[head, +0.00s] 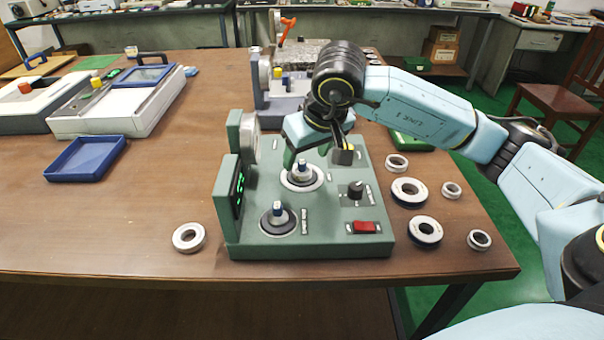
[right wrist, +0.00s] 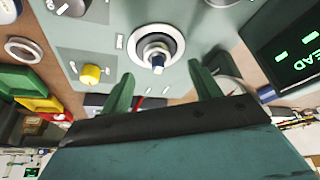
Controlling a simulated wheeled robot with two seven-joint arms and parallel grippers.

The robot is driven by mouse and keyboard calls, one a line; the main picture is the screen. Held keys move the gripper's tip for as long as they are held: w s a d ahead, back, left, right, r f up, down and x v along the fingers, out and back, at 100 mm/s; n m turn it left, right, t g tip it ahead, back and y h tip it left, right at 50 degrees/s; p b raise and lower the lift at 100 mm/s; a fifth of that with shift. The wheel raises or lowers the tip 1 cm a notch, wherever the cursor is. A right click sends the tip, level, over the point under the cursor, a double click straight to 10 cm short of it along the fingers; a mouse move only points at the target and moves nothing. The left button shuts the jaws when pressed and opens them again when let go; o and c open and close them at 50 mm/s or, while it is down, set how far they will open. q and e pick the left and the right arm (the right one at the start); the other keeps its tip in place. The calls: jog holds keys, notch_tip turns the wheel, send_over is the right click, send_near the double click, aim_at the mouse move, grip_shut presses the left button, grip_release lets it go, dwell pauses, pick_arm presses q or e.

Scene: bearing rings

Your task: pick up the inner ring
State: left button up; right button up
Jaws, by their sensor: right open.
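My right gripper (head: 305,158) is over the green bearing machine, just above and behind its rear post (head: 302,168). In the right wrist view its two green fingers (right wrist: 162,92) are spread with nothing between them. The post (right wrist: 157,54) stands beyond the fingertips, with a pale ring (right wrist: 137,40) around its base. Small pale rings lie on the table: one left of the machine (head: 188,238) and several to its right (head: 397,163), (head: 451,190), (head: 479,240). Larger dark-edged rings (head: 409,192), (head: 425,231) lie there too. I cannot tell which is the inner ring. My left gripper is not in view.
The green machine (head: 340,245) has a front post (head: 278,220), a black knob (head: 355,190), a red switch (head: 365,227) and a raised display panel (head: 238,190) on its left. A blue tray (head: 85,175) lies farther left. Bare table separates tray and machine.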

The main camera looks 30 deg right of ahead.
aim_at(305, 165)
jog(key=x, duration=0.2)
jog(key=b+x, duration=0.1)
jog(key=x, duration=0.1)
jog(key=shift+s+d, duration=0.15)
jog(key=shift+d, duration=0.05)
jog(key=shift+w+f, duration=0.25)
jog(key=shift+f, duration=0.15)
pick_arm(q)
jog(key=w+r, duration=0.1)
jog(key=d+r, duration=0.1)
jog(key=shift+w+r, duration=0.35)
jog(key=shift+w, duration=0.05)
pick_arm(e)
jog(key=c, duration=1.2)
